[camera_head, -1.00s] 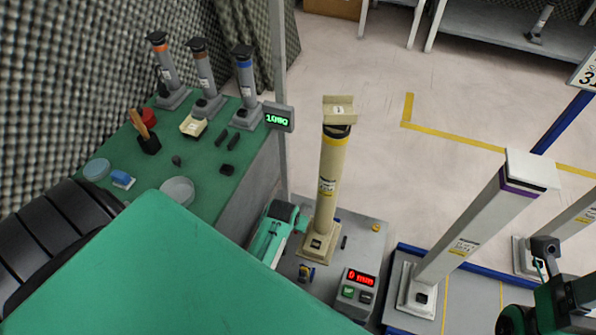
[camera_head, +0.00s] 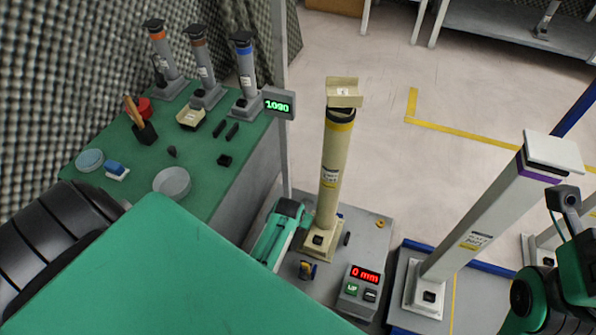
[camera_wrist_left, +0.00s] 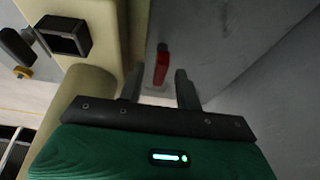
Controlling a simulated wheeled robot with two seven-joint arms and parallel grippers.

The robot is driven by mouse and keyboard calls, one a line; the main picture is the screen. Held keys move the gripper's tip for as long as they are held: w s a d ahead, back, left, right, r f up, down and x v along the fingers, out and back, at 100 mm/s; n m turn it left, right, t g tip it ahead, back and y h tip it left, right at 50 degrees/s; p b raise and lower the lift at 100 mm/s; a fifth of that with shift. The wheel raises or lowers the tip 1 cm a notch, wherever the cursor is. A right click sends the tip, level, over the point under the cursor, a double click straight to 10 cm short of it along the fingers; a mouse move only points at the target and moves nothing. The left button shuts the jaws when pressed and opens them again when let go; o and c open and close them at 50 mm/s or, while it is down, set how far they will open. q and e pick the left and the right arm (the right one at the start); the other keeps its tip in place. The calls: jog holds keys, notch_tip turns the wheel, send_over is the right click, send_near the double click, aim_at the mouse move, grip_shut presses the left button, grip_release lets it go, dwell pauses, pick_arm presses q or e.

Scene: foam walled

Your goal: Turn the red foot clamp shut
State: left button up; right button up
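The red foot clamp (camera_wrist_left: 161,64) shows in the left wrist view as a small upright red lever with a dark top, on a grey surface. It lies just beyond and between the fingertips of my left gripper (camera_wrist_left: 158,88), which is open, with no contact visible. In the head view my left arm's green end (camera_head: 283,228) is low, beside the foot of the cream column (camera_head: 330,180); its fingers and the red clamp are hidden there. My right arm is at the right edge; its fingers are not visible.
The cream column stands close on the left in the wrist view (camera_wrist_left: 95,60). A control box (camera_head: 360,288) reads 0 mm. A grey column (camera_head: 470,225) stands to the right. A green bench (camera_head: 215,165) with tools and several small posts is at left.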

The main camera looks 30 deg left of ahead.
pick_arm(q)
grip_shut()
